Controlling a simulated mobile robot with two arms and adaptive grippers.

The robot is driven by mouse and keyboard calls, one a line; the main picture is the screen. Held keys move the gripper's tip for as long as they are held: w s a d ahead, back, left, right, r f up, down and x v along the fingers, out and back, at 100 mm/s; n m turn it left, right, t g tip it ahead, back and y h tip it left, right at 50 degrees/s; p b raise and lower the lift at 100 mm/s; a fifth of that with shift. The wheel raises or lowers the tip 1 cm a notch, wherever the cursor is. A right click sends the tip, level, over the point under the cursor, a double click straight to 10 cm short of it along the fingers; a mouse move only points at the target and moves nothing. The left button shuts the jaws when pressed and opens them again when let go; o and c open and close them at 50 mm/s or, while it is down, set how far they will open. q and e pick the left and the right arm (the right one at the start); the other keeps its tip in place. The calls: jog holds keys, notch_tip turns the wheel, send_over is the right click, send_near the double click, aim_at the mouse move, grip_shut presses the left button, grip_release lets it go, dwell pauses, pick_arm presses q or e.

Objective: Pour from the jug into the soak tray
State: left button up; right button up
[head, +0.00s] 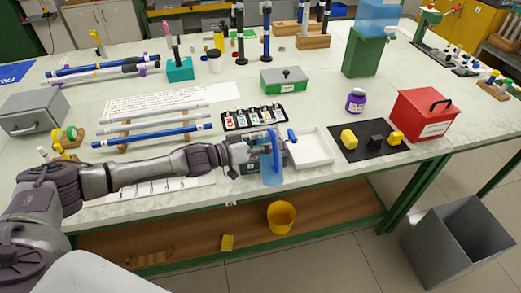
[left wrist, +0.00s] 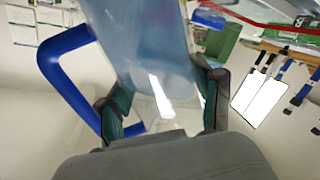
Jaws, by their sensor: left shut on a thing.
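My left gripper (head: 262,152) is shut on the jug (head: 272,176), a translucent pale-blue vessel with a solid blue handle. The gripper partly hides the jug in the head view. In the left wrist view the jug (left wrist: 145,45) stands between the two fingers (left wrist: 163,102), with its handle (left wrist: 62,85) to the left. The soak tray (head: 312,148), white, shallow and rectangular, lies on the bench just right of the jug. I see nothing in the tray and no stream from the jug. Whether the jug holds liquid I cannot tell. My right gripper is out of view.
Right of the tray is a black mat (head: 349,153) with yellow and black blocks. A red box (head: 424,115), a purple jar (head: 356,100) and a green box (head: 284,81) stand around. A labelled rack (head: 254,118) and blue and white rods (head: 155,137) lie behind my arm.

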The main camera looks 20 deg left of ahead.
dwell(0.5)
pick_arm(q)
jog(key=shift+r, duration=0.1)
jog(key=shift+p, duration=0.45)
jog(key=shift+n, duration=0.3)
jog(key=shift+s, duration=0.1)
jog(key=shift+d+n+p, duration=0.1)
jog(key=shift+n+p, duration=0.2)
jog(key=shift+p, duration=0.25)
dwell(0.3)
